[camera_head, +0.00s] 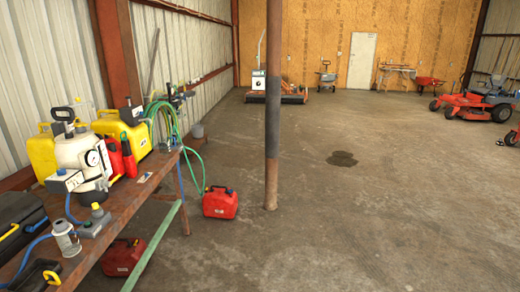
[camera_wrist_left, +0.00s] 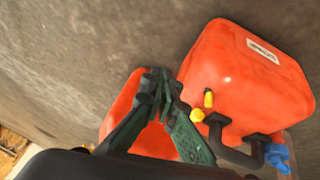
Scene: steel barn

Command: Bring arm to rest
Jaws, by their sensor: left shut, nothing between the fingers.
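My left gripper (camera_wrist_left: 158,84) shows in the left wrist view. Its dark green fingers meet at the tips with nothing between them. Behind the fingers is a red fuel can (camera_wrist_left: 118,112), partly covered by them. A larger red can (camera_wrist_left: 245,72) with a white label, yellow parts and a blue cap is to the right. I cannot tell how far the fingertips are from the cans. Neither arm is recognisable in the head view, and my right gripper is not in view.
In the head view a cluttered workbench (camera_head: 142,190) runs along the left wall. One red can (camera_head: 220,204) stands on the floor beyond it and another (camera_head: 122,257) is low beside it. A rusty post (camera_head: 272,110) stands mid-floor. Open concrete floor (camera_head: 390,200) lies to the right.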

